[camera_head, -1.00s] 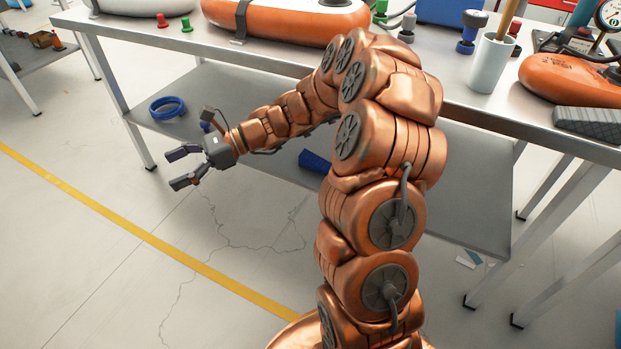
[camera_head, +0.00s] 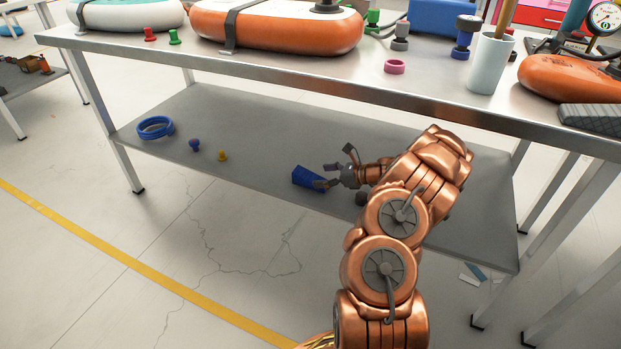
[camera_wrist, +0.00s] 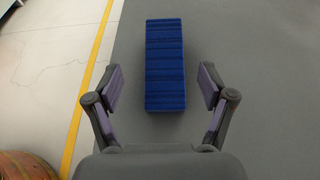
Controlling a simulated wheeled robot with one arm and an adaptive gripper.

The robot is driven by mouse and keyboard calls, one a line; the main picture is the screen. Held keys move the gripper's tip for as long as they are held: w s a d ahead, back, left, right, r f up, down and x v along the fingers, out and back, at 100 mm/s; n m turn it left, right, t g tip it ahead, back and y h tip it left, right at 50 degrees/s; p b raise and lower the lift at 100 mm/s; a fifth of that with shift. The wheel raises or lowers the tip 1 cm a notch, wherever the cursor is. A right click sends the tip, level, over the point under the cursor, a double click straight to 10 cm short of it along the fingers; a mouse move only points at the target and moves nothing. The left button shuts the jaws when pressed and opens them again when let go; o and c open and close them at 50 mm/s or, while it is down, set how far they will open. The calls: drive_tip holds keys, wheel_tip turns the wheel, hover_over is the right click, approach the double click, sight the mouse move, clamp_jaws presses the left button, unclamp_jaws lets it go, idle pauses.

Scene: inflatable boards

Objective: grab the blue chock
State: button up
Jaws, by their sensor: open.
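The blue chock (camera_head: 308,178) lies on the grey lower shelf (camera_head: 260,130) of the metal table. In the wrist view the ribbed blue chock (camera_wrist: 165,65) stretches away from me, with its near end between the tips of my open fingers. My gripper (camera_wrist: 160,88) has clear gaps on both sides of the chock. In the head view my gripper (camera_head: 328,176) is at the right end of the chock, under the tabletop. Whether a finger touches it cannot be told there.
A blue ring of strap (camera_head: 155,127), a blue-purple plug (camera_head: 194,144) and a yellow plug (camera_head: 222,155) lie left on the shelf.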

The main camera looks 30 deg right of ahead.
sight(313, 178)
drive_tip(key=shift+s+d+f, duration=0.25)
drive_tip(key=shift+d, duration=0.4)
drive_tip(key=shift+w+d+f, duration=0.1)
drive_tip(key=shift+d+f, duration=0.05)
drive_tip(key=shift+f, duration=0.05)
drive_tip(key=shift+b+x, duration=0.6)
drive_tip(key=shift+x, duration=0.55)
drive_tip(key=w+a+f+b, duration=0.2)
drive_tip(key=shift+w+a, duration=0.25)
drive_tip(key=shift+a, duration=0.05)
drive_tip(key=shift+w+a+b, duration=0.3)
drive_tip(key=shift+w+b, duration=0.05)
drive_tip(key=shift+w, duration=0.2)
drive_tip(key=c, duration=1.3)
drive_tip(key=shift+o, duration=0.2)
drive_tip(key=shift+r, duration=0.15)
